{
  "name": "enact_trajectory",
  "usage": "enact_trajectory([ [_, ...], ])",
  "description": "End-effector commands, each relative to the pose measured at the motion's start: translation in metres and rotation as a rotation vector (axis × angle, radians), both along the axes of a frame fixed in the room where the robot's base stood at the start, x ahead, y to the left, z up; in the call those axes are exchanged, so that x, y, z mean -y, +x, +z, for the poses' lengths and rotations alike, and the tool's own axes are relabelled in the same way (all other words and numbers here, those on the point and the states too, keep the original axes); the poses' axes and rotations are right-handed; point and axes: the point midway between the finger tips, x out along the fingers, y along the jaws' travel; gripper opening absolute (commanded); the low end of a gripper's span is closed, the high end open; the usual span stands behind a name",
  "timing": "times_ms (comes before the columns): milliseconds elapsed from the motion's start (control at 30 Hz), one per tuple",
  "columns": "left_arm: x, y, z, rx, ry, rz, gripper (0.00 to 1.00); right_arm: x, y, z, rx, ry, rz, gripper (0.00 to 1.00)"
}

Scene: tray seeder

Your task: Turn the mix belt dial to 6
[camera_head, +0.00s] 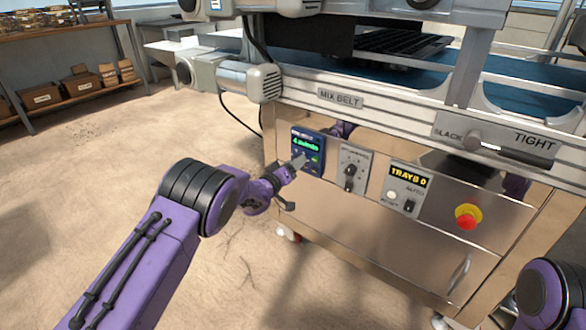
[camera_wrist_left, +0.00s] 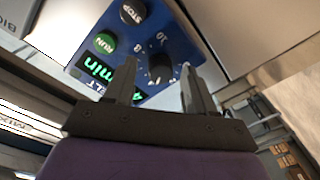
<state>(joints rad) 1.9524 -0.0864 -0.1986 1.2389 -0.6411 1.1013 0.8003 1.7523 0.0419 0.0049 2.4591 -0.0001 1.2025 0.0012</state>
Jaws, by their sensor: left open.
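The mix belt panel (camera_head: 318,170) is a blue box on the machine's steel front, with a lit green display that seems to begin with 4. Its black dial (camera_wrist_left: 161,68) shows in the left wrist view, with a white scale beside it; 8 and 10 can be read. In the head view my gripper covers the dial. My left gripper (camera_head: 299,162) is open at the panel. In the left wrist view its two fingers (camera_wrist_left: 158,72) stand on either side of the dial; I cannot tell if they touch it. My right gripper is out of view.
Right of the panel are a dark selector knob (camera_head: 350,171), a trays counter panel (camera_head: 408,181) and a red emergency button (camera_head: 467,216). A green RUN button (camera_wrist_left: 105,43) and black STOP button (camera_wrist_left: 133,11) sit near the dial. Open floor lies left.

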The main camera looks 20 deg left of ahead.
Motion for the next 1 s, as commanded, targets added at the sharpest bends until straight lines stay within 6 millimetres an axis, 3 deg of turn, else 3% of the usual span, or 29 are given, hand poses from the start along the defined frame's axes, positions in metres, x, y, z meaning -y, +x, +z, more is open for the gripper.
enact_trajectory([
  [233, -0.0009, 0.0008, 0.0004, 0.000, 0.000, 0.002, 0.55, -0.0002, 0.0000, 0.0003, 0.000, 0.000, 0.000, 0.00],
  [400, -0.0013, 0.0006, 0.0004, 0.000, 0.000, 0.002, 0.00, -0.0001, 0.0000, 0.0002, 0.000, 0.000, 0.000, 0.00],
  [733, -0.0018, 0.0002, 0.0001, 0.010, 0.029, 0.003, 0.00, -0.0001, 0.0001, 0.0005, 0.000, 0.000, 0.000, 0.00],
  [1000, -0.0015, -0.0001, -0.0006, 0.061, 0.172, 0.002, 0.00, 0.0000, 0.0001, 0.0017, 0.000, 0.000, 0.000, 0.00],
])
